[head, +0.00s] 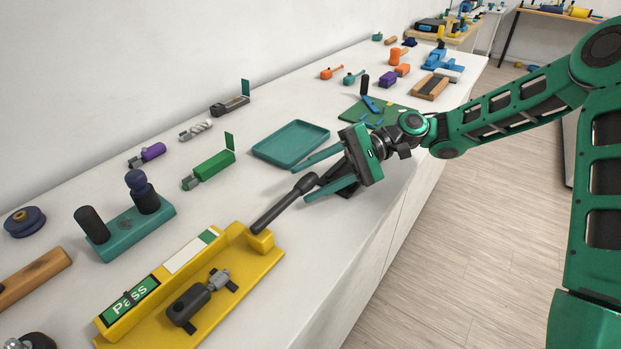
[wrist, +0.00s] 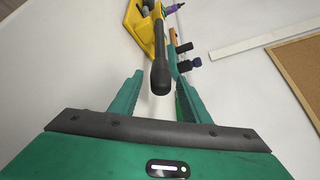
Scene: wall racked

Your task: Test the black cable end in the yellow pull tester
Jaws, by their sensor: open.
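The yellow pull tester (head: 262,272) stands at the near end of the bench. A black cable end (head: 190,303) with a grey metal tip lies in its bed, between small black clips. A green panel on the tester reads "Pass" (head: 130,300). The tester's black lever (head: 282,207) slants up to the right, and its thick grip also shows in the wrist view (wrist: 160,72). My gripper (head: 300,184) is open, with its green fingers on either side of the lever's grip. In the wrist view, gaps show between the grip and both fingers (wrist: 158,85).
A teal tray (head: 291,144) lies just behind my gripper. Green (head: 210,167) and purple (head: 148,154) pieces lie left of it. A teal block with black posts (head: 128,230) stands behind the tester. The wall bounds the bench's far side; the floor is clear at right.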

